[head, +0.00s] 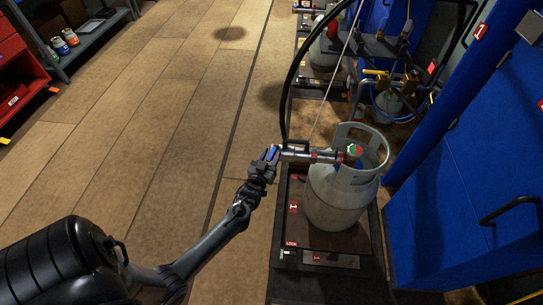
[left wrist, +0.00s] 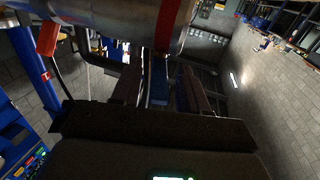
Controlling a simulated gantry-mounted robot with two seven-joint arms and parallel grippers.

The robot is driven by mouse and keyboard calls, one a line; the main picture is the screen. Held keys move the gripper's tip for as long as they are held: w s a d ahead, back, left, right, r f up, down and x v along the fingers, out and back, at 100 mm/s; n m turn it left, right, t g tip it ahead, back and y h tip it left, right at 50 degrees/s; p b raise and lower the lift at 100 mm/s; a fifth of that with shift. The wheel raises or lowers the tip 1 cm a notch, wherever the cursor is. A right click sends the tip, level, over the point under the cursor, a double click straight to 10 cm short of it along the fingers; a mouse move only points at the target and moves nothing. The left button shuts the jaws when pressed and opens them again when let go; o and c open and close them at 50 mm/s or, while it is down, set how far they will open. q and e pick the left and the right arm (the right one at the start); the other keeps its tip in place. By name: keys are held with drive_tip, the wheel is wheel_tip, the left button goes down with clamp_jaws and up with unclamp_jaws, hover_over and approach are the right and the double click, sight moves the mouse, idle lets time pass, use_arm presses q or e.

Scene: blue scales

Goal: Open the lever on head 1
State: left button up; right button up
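The filling head (head: 315,155), a silver cylinder with a red band, lies across the top of a grey gas cylinder (head: 338,197) on a scale marked 1. A black bar (head: 295,144), which looks like its lever, is at its left end. My left gripper (head: 270,155) is at that end, close to the bar. In the left wrist view the filling head (left wrist: 130,20) fills the top, and the black bar (left wrist: 103,62) runs toward the left finger. My right gripper is out of view.
A black hose (head: 288,90) arches above the head. A blue cabinet (head: 475,190) stands at the right. Further filling stations stand behind. A red drawer unit (head: 18,75) and a shelf (head: 95,35) stand at the left. The floor between is clear.

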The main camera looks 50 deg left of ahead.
use_arm(q)
drive_tip(key=shift+s, duration=0.1)
drive_tip(key=shift+s+d+r, duration=0.1)
drive_tip(key=shift+s+d, duration=0.05)
drive_tip(key=shift+d, duration=0.05)
drive_tip(key=p+v, duration=0.4)
drive_tip(key=v, duration=0.6)
drive_tip(key=shift+s, duration=0.1)
drive_tip(key=shift+c, duration=0.2)
